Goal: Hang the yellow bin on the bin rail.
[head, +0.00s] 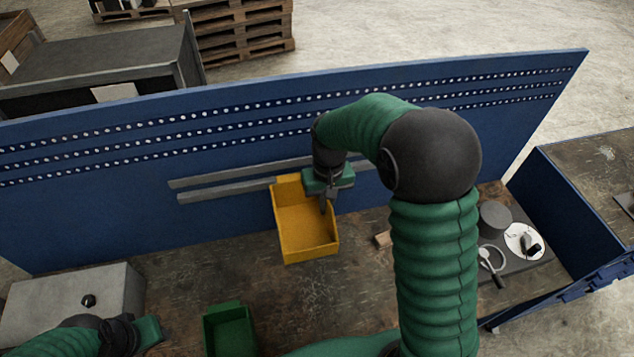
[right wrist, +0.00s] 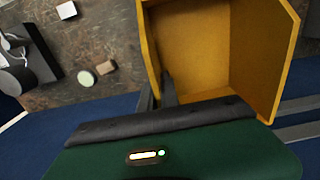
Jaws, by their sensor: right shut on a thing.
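The yellow bin (head: 307,240) is upright and empty, with its back against or close to the grey bin rail (head: 225,188) on the blue panel. I cannot tell whether it is hooked on. My right gripper (head: 326,204) is shut on the bin's right side wall. In the right wrist view the fingers (right wrist: 158,90) straddle that wall of the yellow bin (right wrist: 215,45), and the grey rail (right wrist: 300,118) runs behind it. My left gripper (head: 150,332) is low at the left, away from the bin; its jaws do not show clearly.
A green bin (head: 230,332) stands on the worn bench at the front. A grey box (head: 70,300) sits at the left. A small wooden block (head: 383,239) lies right of the yellow bin. A dark tray (head: 515,262) with several items is further right.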

